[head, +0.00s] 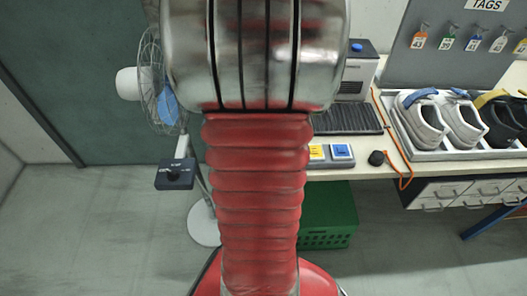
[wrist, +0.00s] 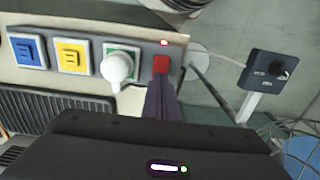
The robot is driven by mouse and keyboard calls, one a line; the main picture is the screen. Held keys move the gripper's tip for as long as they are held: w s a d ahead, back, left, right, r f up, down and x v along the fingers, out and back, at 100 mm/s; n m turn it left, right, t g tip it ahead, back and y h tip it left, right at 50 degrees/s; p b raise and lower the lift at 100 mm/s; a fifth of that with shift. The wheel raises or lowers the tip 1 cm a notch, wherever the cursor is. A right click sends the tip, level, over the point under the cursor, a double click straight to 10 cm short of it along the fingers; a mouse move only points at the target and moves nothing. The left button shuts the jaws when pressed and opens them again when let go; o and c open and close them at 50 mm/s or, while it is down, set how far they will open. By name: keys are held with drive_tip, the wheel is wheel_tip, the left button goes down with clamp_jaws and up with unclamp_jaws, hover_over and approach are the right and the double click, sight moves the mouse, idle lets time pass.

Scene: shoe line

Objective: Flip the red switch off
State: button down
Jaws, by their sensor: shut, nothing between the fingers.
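In the wrist view the red switch (wrist: 161,64) sits at the right end of a grey panel (wrist: 88,38). A small red light (wrist: 164,43) glows just above it. My gripper (wrist: 160,80) is shut and empty, its fingertips right at the near edge of the switch. I cannot tell whether they touch it or which way the switch is tipped. In the head view the panel (head: 330,163) shows only in part. My arm hides the switch and the gripper there.
The panel also carries a blue button (wrist: 28,48), a yellow button (wrist: 73,54) and a white knob (wrist: 117,67) on a green plate. A dark dial box (wrist: 268,72) stands to the right. In the head view a shoe tray (head: 430,155) is on the bench, right of the panel.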

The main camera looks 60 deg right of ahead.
drive_tip(key=shift+f, duration=0.85)
idle(0.7)
wheel_tip(320, 180, up, 7)
idle(1.3)
idle(0.5)
